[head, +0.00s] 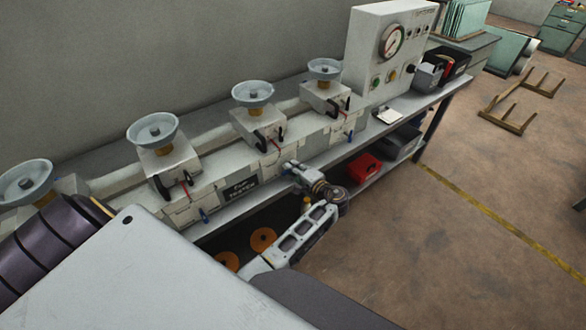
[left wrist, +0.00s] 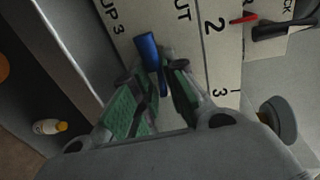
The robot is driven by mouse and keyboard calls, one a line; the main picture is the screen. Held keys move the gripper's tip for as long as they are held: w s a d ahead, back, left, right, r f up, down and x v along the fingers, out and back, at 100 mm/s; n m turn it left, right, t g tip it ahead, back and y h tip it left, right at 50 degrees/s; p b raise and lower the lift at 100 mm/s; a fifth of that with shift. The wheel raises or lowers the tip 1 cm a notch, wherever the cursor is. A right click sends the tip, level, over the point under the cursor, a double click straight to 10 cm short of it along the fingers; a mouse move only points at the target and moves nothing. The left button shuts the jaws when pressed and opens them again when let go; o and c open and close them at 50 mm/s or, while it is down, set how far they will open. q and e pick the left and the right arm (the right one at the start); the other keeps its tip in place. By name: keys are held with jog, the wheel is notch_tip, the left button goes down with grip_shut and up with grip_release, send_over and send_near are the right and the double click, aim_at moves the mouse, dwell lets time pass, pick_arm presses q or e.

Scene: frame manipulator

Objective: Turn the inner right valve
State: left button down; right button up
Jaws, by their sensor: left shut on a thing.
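A grey bench-top manifold (head: 215,180) carries a row of valve blocks, each topped by a pale handwheel. The inner right station has a handwheel (head: 252,92), a black handle (head: 260,141) and a red lever (head: 274,145). My left gripper (head: 289,166) is at the manifold's front face below that station. In the left wrist view, its green-padded fingers (left wrist: 158,68) are shut on a blue valve handle (left wrist: 148,46), whose upper part stands out beyond them. In the head view that handle is hidden by the gripper. My right gripper is not in view.
Other blue handles show at the left (head: 204,214) and right (head: 350,135). A gauge panel (head: 388,45) stands at the bench's right end. A red box (head: 363,168) lies on the lower shelf. Open floor (head: 450,240) lies to the right.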

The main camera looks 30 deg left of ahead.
pick_arm(q)
jog(key=c, duration=1.4)
grip_release()
jog(key=shift+c, duration=0.2)
jog(key=v, duration=0.7)
jog(key=shift+d, duration=0.25)
jog(key=shift+s, duration=0.15)
